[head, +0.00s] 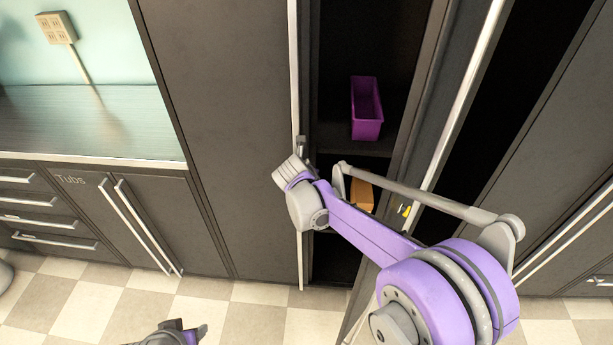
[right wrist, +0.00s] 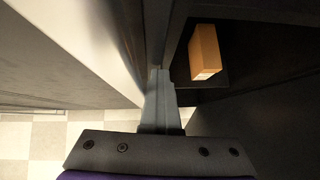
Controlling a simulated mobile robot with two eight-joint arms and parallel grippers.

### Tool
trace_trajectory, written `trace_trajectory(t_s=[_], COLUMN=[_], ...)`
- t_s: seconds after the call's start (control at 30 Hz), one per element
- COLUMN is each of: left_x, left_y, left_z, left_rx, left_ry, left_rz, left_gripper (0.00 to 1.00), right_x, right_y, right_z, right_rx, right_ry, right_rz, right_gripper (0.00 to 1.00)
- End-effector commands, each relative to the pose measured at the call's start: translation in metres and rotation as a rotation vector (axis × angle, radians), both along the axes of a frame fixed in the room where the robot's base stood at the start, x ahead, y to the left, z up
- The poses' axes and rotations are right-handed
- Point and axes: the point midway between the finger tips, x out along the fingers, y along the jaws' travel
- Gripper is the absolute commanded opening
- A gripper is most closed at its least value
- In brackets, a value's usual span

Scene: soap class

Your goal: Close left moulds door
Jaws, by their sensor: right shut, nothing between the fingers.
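The left door (head: 225,120) is a tall dark panel in the head view, with a long pale vertical handle (head: 295,75) along its right edge. The cabinet opening shows to the right of that edge; how far the door stands from its frame is hard to judge. My right gripper (head: 301,143) is shut and empty, right beside the door's edge; contact cannot be told. In the right wrist view its fingers (right wrist: 159,85) are together, between a pale surface on the left and the dark cabinet interior. My left gripper (head: 190,334) is low at the bottom edge, partly cut off.
A purple bin (head: 367,110) and an orange-brown box (head: 362,195) stand on the cabinet shelves; the box also shows in the right wrist view (right wrist: 205,52). The right door (head: 450,120) stands open. A counter (head: 85,120) is at left. Checkered floor (head: 258,292) is free in front.

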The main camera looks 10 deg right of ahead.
Motion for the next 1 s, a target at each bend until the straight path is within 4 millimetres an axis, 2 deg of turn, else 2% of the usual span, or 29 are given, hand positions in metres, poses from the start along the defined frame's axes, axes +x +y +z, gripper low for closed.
trace_trajectory(t_s=[0.03, 0.37, 0.8, 1.0], left_x=[0.0, 0.0, 0.0, 0.001], left_y=[0.0, 0.0, 0.0, 0.0], left_z=[0.001, 0.001, 0.001, 0.002], left_rx=[0.0, 0.0, 0.0, 0.0], left_ry=[0.0, -0.001, -0.001, -0.001], left_rz=[0.0, 0.0, 0.0, 0.0], left_gripper=[0.5, 0.5, 0.5, 0.5], right_x=[0.005, 0.002, -0.056, -0.071], right_y=[-0.004, -0.003, 0.025, 0.031], right_z=[0.005, 0.01, 0.063, 0.077], right_rx=[-0.008, -0.009, -0.004, -0.002], right_ry=[-0.014, -0.014, -0.005, -0.004], right_rz=[0.002, 0.0, 0.0, -0.001], right_gripper=[0.0, 0.0, 0.0, 0.0])
